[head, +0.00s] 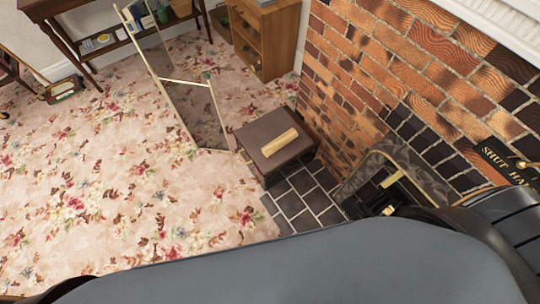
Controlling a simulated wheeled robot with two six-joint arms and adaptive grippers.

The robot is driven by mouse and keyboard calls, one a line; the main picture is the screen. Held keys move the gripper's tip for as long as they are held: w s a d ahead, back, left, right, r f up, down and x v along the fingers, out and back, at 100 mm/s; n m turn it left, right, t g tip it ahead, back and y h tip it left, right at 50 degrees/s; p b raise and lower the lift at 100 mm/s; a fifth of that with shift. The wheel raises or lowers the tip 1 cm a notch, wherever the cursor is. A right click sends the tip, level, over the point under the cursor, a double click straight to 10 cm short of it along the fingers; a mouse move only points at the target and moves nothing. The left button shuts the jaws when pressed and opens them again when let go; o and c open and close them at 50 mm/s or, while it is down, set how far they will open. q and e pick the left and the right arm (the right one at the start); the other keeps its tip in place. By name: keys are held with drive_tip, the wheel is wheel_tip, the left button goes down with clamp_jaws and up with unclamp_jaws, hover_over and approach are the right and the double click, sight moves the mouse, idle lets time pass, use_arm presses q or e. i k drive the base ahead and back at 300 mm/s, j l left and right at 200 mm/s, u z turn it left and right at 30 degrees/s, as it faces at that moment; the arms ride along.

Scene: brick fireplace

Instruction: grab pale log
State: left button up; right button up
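The pale log (280,142) is a short, light tan piece. It lies at a slant on the flat top of a dark brown box (253,132) in the middle of the head view. The box stands beside the brick wall, on the edge of the dark tiles. Nothing touches the log except the box top. A large grey part of my own body fills the bottom of the view. I can make out neither of my grippers.
A brick fireplace (350,75) rises at right, with a dark arched opening surround (405,160) and dark hearth tiles (300,195). A framed glass panel (195,108) stands just left of the box. A wooden drawer cabinet (265,40) stands behind. Floral carpet (120,200) lies open at left.

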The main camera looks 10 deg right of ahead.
sight(279, 143)
drive_tip(key=z, duration=0.25)
drive_tip(key=i+j+z, duration=0.4)
drive_tip(key=j, duration=0.15)
drive_tip(key=i+j+z, duration=0.15)
drive_tip(key=j, duration=0.2)
drive_tip(key=i+j+z, duration=0.2)
drive_tip(key=j+z, duration=0.2)
drive_tip(key=j, duration=0.25)
drive_tip(key=i+j, duration=0.1)
drive_tip(key=j, duration=0.2)
drive_tip(key=i+j, duration=0.1)
drive_tip(key=j, duration=0.2)
drive_tip(key=i+j, duration=0.1)
drive_tip(key=j, duration=0.15)
